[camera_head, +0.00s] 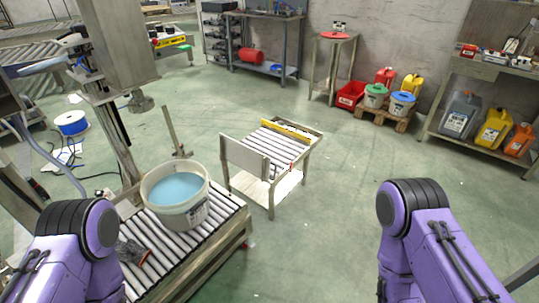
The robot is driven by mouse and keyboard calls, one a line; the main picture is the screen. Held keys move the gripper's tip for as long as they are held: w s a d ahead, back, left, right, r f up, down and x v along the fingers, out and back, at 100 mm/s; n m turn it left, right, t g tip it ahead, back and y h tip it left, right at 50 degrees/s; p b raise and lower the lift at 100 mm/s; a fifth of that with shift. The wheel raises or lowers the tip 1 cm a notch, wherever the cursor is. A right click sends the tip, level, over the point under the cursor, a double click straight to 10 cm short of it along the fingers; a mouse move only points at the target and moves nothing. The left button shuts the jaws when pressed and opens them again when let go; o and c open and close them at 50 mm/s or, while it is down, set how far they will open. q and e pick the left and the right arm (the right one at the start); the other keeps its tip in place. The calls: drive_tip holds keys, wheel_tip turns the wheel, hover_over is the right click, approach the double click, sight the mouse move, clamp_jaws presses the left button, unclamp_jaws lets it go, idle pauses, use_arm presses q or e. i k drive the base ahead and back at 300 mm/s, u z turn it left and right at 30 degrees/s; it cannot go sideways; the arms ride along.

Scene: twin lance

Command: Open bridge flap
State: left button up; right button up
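A pale grey flat panel (244,157), which looks like the bridge flap, is at the near left end of a small roller table (313,136). It is upright, across the end that faces the nearer roller conveyor (222,228). I cannot tell how it is hinged or latched. A gap of floor separates the table from that conveyor. A white bucket (190,216) of light blue liquid stands on the conveyor. My purple arm links show at lower left and lower right, both apart from the panel. Neither gripper is in view.
A yellow bar (285,131) lies along the small table's far edge. A dark glove (133,252) lies by the bucket. A column and machine stand at left. Pails on a pallet (384,115) and a shelf are at the back right. The floor right of the small table is clear.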

sight(258, 164)
drive_tip(key=i, duration=0.3)
drive_tip(key=z, duration=1.75)
drive_tip(key=i, duration=1.15)
drive_tip(key=u, duration=1.05)
